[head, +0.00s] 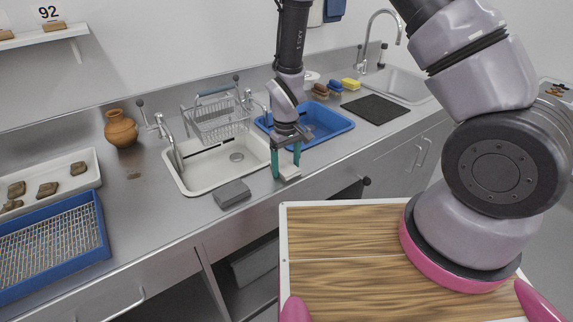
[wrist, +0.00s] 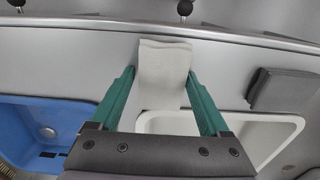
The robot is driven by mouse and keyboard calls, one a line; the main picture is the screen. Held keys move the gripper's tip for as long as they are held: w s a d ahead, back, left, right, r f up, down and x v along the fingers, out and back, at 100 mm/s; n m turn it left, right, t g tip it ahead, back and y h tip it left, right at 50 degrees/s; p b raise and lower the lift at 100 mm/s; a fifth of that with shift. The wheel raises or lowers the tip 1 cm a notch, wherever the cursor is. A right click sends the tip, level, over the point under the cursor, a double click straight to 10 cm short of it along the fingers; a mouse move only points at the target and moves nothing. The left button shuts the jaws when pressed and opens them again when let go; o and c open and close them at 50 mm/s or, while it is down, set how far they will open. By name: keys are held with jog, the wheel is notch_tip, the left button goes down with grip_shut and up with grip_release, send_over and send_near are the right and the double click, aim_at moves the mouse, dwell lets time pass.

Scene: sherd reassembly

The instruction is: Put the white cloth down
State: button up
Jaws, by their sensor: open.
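The white cloth (head: 289,173) is a small folded pad at the front strip of the steel counter, between the white sink and the blue basin. It also shows in the wrist view (wrist: 164,62), flat-faced and pale. My gripper (head: 286,163) points down over it with its green fingers open, one on each side of the cloth. In the wrist view, the fingertips (wrist: 160,80) stand close to the cloth's two side edges; I cannot tell whether they touch it. The cloth appears to lie on the counter, its underside hidden.
A folded grey cloth (head: 231,194) lies left of my gripper. The white sink (head: 208,178) with a wire rack (head: 217,120) and the blue basin (head: 325,122) are behind. A clay jug (head: 121,129), a sherd tray (head: 92,160) and a blue crate (head: 105,240) stand left.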

notch_tip(320, 180, up, 12)
jog(key=shift+r, duration=0.2)
notch_tip(320, 180, up, 12)
jog(key=f+m+t+y, duration=0.1)
jog(key=m, duration=0.2)
send_over(285, 167)
jog(key=w+d, duration=0.2)
jog(key=d, duration=0.4)
jog(key=s+d+r+m+t+y, duration=0.1)
jog(key=s+d+r+m, duration=0.1)
jog(key=d+r, duration=0.45)
jog(key=s+d+r+m+t, duration=0.5)
jog(key=s+d+r, duration=0.5)
jog(key=s+r, duration=0.2)
notch_tip(285, 167, up, 3)
jog(key=shift+d+f+m, duration=0.1)
jog(key=shift+d+m, duration=0.05)
jog(key=shift+m, duration=0.35)
